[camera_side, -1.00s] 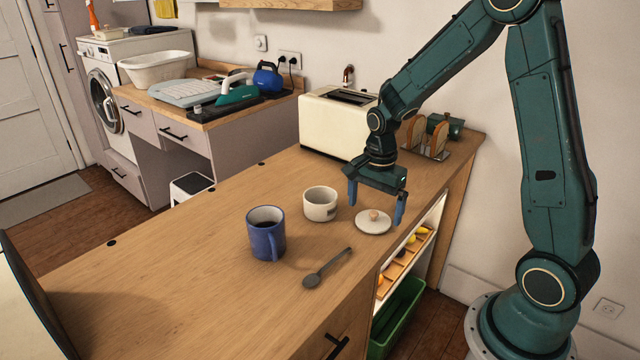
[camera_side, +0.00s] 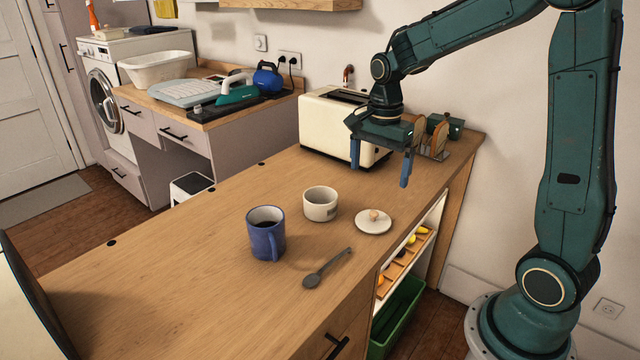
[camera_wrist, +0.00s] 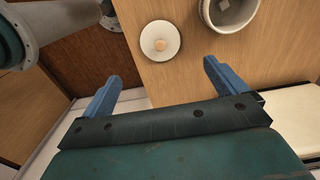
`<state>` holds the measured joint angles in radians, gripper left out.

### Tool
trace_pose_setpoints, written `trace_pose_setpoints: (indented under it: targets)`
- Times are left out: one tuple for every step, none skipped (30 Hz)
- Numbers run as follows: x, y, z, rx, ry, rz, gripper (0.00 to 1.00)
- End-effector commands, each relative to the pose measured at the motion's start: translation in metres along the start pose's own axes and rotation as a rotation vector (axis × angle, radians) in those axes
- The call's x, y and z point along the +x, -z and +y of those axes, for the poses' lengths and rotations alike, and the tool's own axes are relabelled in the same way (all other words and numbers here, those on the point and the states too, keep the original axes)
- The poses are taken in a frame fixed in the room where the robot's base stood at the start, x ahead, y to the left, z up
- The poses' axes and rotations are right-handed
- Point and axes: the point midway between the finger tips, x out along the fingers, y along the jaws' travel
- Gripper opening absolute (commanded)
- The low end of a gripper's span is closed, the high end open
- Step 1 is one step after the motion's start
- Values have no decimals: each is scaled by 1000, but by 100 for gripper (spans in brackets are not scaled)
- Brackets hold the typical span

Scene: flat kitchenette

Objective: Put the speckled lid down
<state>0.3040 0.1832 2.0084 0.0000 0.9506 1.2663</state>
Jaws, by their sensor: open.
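The speckled lid (camera_side: 373,223) is a pale disc with a light wooden knob. It lies flat on the wooden counter, knob up, near the edge above the open shelf. It also shows in the wrist view (camera_wrist: 153,47), close to the counter's edge. My gripper (camera_side: 380,176) is open and empty, with its blue fingers (camera_wrist: 163,75) spread, in the air above the counter. The lid is apart from the fingers. A cream pot (camera_side: 320,205) stands upright and uncovered to the left of the lid; its rim also shows in the wrist view (camera_wrist: 210,20).
A blue mug (camera_side: 265,238) with dark liquid and a grey spoon (camera_side: 327,269) are nearer the front. A cream toaster (camera_side: 325,125) and a toast rack (camera_side: 428,150) stand behind my gripper. The counter's left part (camera_side: 190,265) is clear.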

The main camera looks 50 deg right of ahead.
Motion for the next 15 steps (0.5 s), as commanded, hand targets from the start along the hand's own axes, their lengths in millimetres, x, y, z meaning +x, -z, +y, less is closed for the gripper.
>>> trace_pose_setpoints:
  targets:
    - [0,0,0,0,0,0,97]
    - [0,0,0,0,0,0,97]
    - [0,0,0,0,0,0,97]
    - [0,0,0,0,0,0,97]
    - [0,0,0,0,0,0,97]
    - [0,0,0,0,0,0,97]
    - [0,0,0,0,0,0,97]
    - [0,0,0,0,0,0,97]
    - [0,0,0,0,0,0,97]
    - [0,0,0,0,1,0,97]
    - [0,0,0,-2,1,0,97]
    - [-1,-1,0,-5,3,1,97]
    - [-1,-1,1,-10,4,1,97]
    - [-2,-2,1,-17,7,2,97]
    - [-4,-3,2,-30,11,4,97]
